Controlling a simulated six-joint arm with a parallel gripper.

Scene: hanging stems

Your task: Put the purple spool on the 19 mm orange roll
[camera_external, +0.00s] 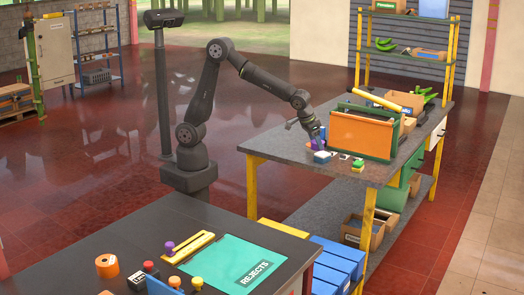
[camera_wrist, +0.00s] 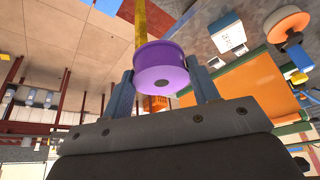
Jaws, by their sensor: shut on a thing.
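The purple spool (camera_wrist: 160,66) is between the two blue-grey fingers of my gripper (camera_wrist: 162,82) in the wrist view, its round face with a dark centre hole toward the camera. My gripper is shut on it. In the external view my gripper (camera_external: 317,133) is over the left end of the far grey table, and a bit of the purple spool (camera_external: 313,145) shows beneath it.
An orange panel in a green frame (camera_external: 362,135) stands right beside my gripper. A blue and white block (camera_external: 322,157) and small coloured pieces (camera_external: 358,165) lie in front. The near table holds a teal REJECTS mat (camera_external: 235,262), a yellow slotted bar (camera_external: 189,246) and several small coloured pieces.

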